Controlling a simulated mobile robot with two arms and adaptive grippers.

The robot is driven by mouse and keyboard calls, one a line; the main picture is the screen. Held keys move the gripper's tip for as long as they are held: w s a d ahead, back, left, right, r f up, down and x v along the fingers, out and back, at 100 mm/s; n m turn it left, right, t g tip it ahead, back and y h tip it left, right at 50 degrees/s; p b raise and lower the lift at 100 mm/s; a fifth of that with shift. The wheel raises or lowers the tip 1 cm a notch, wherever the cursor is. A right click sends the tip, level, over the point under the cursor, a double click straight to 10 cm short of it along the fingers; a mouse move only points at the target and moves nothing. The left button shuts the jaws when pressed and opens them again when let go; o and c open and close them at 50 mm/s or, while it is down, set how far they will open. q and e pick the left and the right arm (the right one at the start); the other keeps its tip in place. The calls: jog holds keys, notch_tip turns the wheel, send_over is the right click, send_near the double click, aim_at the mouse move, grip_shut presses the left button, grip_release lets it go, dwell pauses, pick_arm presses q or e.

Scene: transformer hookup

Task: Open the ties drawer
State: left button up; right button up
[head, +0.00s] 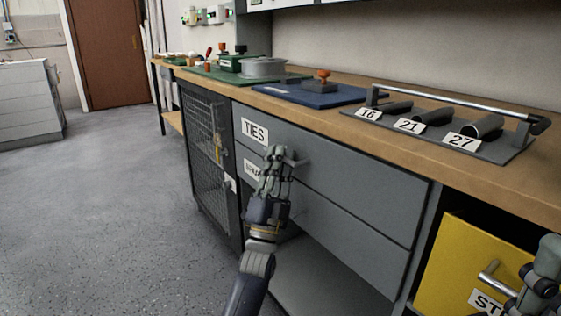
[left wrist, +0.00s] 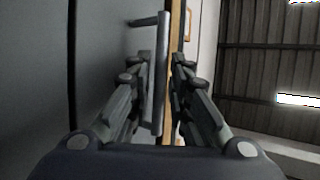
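The ties drawer (head: 345,165) is the grey upper drawer with a "TIES" label (head: 255,131), and its front looks flush with the cabinet. My left gripper (head: 277,158) is at the drawer's bar handle (head: 297,161), which it partly hides in the head view. In the left wrist view the handle (left wrist: 161,75) stands between the two fingers of my left gripper (left wrist: 160,80). The fingers are apart, with a gap beside the bar. My right gripper (head: 540,285) is only partly in view at the lower right; its finger state is unclear.
A second grey drawer (head: 350,222) lies below, above an open shelf. A mesh door (head: 207,150) is to the left and a yellow drawer (head: 460,270) to the right. The wooden worktop (head: 400,150) carries a rack (head: 490,148) and a blue mat (head: 310,95). The floor at left is clear.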

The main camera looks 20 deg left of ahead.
pick_arm(q)
jog(key=shift+w+r, duration=0.35)
jog(key=shift+c, duration=0.3)
grip_shut()
